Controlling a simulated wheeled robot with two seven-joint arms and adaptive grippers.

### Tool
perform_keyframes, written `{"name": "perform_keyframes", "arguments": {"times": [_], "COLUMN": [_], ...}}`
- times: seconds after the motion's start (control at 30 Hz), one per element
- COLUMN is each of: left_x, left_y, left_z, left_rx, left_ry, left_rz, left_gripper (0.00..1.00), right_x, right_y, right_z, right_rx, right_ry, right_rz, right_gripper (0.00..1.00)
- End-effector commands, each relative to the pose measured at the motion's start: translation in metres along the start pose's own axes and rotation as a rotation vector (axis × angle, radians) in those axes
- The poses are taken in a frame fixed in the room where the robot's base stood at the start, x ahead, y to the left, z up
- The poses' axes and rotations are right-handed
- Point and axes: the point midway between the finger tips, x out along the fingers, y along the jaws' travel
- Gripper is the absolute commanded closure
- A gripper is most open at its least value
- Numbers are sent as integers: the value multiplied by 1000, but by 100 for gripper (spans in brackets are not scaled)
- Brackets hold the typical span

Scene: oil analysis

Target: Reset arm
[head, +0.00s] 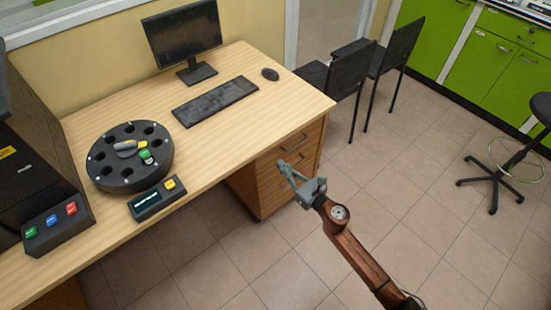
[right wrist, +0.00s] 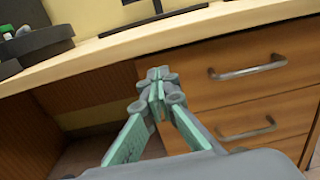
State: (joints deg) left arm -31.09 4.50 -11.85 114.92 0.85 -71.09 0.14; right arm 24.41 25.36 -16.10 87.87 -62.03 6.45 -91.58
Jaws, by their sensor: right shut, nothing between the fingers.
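My right gripper (head: 282,167) is shut and empty. In the head view it hangs in front of the desk's drawer side, beyond the desk's front edge, with its arm coming in from the lower right. In the right wrist view its fingertips (right wrist: 156,75) meet in front of the wooden drawers (right wrist: 240,90), below the desktop edge. I cannot tell whether the fingertips touch the desk. My left gripper is not in view.
The wooden desk (head: 228,130) carries a round black carousel (head: 107,172), a small display box (head: 150,205), a keyboard (head: 215,101), a mouse (head: 270,74) and a monitor (head: 184,35). Black chairs (head: 345,78) stand beyond the desk.

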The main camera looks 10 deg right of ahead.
Motion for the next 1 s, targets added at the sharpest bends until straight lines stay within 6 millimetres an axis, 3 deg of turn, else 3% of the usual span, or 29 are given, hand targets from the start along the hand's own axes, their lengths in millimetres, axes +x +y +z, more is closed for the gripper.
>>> {"name": "perform_keyframes", "arguments": {"times": [0.1, 0.3, 0.73, 0.87, 1.0], "left_x": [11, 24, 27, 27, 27], "left_y": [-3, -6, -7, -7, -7], "left_z": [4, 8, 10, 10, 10], "left_rx": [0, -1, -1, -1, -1], "left_ry": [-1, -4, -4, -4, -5], "left_rz": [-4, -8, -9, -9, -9], "left_gripper": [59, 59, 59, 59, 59], "right_x": [-27, -54, -64, -88, -142], "right_y": [-1, -1, -4, -24, -58], "right_z": [0, 0, -6, -35, -100], "right_rx": [0, -2, 36, 290, 748], "right_ry": [2, 1, 6, 23, 39], "right_rz": [-4, -4, -17, -136, -377], "right_gripper": [100, 100, 100, 100, 100]}}
